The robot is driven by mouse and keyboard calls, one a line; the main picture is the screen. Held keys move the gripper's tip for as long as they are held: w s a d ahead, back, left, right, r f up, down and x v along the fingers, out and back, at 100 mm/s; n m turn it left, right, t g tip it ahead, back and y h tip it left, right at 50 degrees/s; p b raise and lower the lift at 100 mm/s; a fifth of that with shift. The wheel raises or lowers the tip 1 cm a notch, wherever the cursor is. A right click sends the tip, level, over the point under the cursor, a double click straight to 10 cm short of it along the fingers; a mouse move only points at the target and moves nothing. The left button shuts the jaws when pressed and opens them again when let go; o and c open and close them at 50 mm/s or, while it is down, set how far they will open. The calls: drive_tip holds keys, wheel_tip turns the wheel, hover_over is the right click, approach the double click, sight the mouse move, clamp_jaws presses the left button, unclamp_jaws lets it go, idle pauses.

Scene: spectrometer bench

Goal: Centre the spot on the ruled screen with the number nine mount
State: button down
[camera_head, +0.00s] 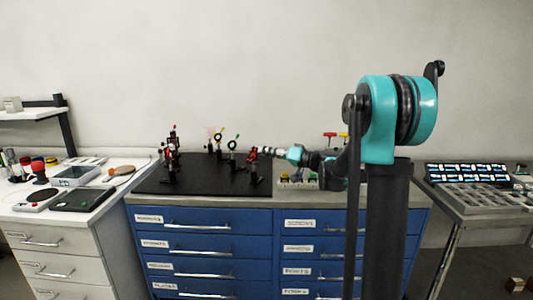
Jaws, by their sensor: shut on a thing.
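My gripper (257,153) reaches in from the right, above the right part of the black optics board (205,186). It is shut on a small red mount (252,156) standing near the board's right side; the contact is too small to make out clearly. I cannot read any number on the mounts. I cannot make out the ruled screen or the spot at this size.
A tray with small coloured parts (297,181) sits right of the board, below my arm. The left bench (130,182) holds a dark pad, a red-topped item and other gear. A rack (467,180) stands at right.

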idle(0.3)
drive_tip(key=c, duration=1.5)
unclamp_jaws()
drive_tip(key=shift+d, duration=0.1)
drive_tip(key=v, duration=1.2)
